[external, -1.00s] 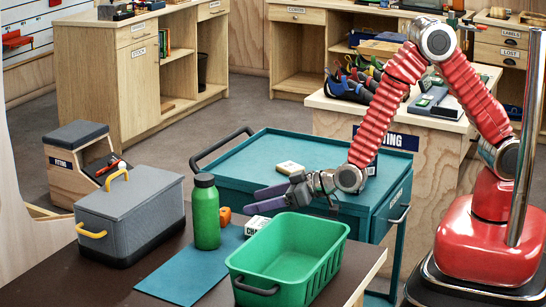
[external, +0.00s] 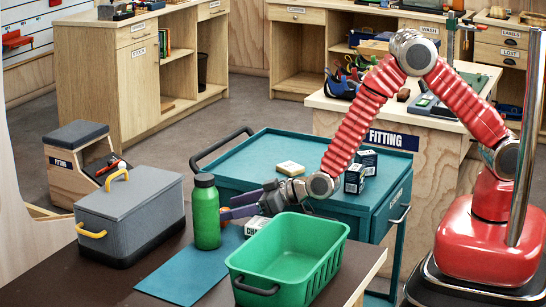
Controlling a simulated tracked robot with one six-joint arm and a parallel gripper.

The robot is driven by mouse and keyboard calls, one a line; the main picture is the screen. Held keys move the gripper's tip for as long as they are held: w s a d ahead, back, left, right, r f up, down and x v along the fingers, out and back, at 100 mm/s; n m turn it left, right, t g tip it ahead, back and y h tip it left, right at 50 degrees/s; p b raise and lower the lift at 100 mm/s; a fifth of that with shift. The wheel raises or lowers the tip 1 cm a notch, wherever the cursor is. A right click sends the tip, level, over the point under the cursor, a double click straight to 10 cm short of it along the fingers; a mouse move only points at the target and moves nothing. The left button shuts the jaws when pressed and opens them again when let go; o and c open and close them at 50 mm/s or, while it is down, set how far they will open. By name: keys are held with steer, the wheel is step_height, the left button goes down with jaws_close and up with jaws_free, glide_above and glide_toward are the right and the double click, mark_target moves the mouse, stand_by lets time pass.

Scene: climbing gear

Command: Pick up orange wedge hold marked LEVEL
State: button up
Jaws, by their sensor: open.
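My gripper (external: 227,212) reaches left over the front table with its two purple fingers apart. The orange hold (external: 225,219) sits on the teal mat just right of the green bottle. The fingers cover most of it, so only a little orange shows. I cannot tell whether the fingers touch it or stand on both sides of it. Its LEVEL marking is not readable.
A green bottle (external: 206,213) stands close by the fingertips on the left. A white chalk block (external: 257,226) and a green basket (external: 288,257) are in front and right. A grey cooler box (external: 130,220) stands at left. The teal mat (external: 185,278) is clear at the front.

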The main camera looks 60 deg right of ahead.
steer(key=shift+x, duration=2.5)
steer(key=shift+f, duration=0.1)
steer(key=shift+s, duration=0.1)
steer(key=shift+c, duration=0.3)
steer(key=c, duration=1.1)
